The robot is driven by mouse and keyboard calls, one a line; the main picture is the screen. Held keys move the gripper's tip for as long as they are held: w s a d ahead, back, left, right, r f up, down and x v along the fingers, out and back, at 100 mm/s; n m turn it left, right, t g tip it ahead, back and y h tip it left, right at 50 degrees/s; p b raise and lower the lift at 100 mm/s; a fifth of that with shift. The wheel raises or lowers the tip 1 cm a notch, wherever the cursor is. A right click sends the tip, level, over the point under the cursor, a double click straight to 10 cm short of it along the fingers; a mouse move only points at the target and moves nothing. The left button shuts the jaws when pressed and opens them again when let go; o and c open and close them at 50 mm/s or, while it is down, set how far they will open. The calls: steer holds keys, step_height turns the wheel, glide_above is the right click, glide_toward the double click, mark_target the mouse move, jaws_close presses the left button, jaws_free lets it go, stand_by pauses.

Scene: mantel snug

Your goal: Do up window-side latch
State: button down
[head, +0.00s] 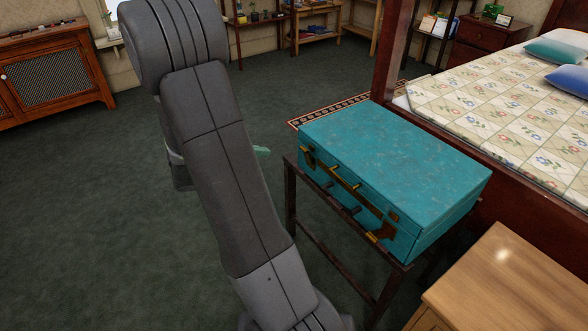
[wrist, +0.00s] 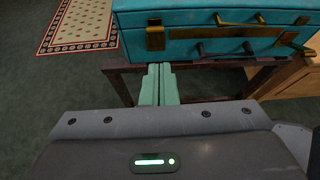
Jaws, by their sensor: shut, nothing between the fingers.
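A teal suitcase (head: 400,140) lies closed-looking on a dark stand; its front also fills the top of the wrist view (wrist: 190,50). The window-side latch seems to be the far-left brass one (head: 307,157), at left in the wrist view (wrist: 155,38); I cannot tell whether it is fastened. The other brass latch (head: 381,232) is at the near end and seems to stick out. My gripper's pale green fingers (wrist: 158,72) are together and empty, below and in front of the left latch, apparently apart from it. In the head view only a green fingertip (head: 262,150) shows past my arm.
The dark stand (head: 291,200) has legs and rails below the case. A wooden table (head: 500,285) stands close at the near right. A bed (head: 510,100) is behind the case. A patterned rug (wrist: 80,22) lies beyond; green carpet is open at left.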

mark_target(302, 149)
steer(key=shift+t+h, duration=0.3)
steer(key=shift+t, duration=0.4)
steer(key=b+x, duration=0.2)
steer(key=x, duration=0.2)
steer(key=b+x, duration=0.2)
steer(key=x, duration=0.2)
steer(key=b+x, duration=0.3)
steer(key=x, duration=0.1)
steer(key=shift+f, duration=0.45)
steer(key=shift+r, duration=0.1)
steer(key=d+p, duration=0.1)
steer(key=p, duration=0.1)
steer(key=w+d+r+p, duration=0.1)
steer(key=shift+w+r+g+y+p, duration=0.15)
steer(key=shift+w+g+y+p, duration=0.1)
steer(key=shift+g+y+p, duration=0.15)
